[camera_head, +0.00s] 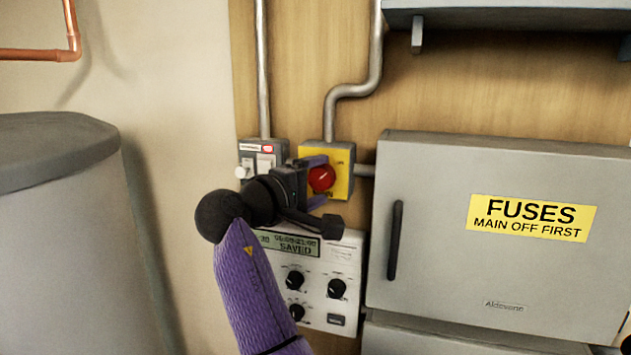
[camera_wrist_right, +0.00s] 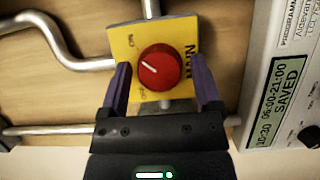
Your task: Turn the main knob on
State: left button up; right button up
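The main knob (camera_head: 321,179) is a round red knob on a yellow plate (camera_head: 345,160); the wrist view shows the knob (camera_wrist_right: 160,67) face-on, with the word MAIN beside it. Its white pointer line slants up-left in that view, between two small labels too blurred to read surely. My right gripper (camera_head: 314,181) is open at the knob. Its purple fingers (camera_wrist_right: 161,85) stand on either side of the knob, with gaps visible, so it is not gripped. My left gripper is in neither view.
A programmer panel (camera_head: 345,255) with a SAVED display and black dials is below the knob. A grey switch box (camera_head: 262,150) sits to the left, and a grey fuse cabinet (camera_head: 440,180) to the right. Metal conduits (camera_head: 352,92) run above. A grey tank (camera_head: 60,230) stands at far left.

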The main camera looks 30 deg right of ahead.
jog(key=shift+o, duration=0.7)
jog(key=b+v, duration=0.2)
jog(key=v, duration=0.8)
jog(key=shift+b, duration=0.3)
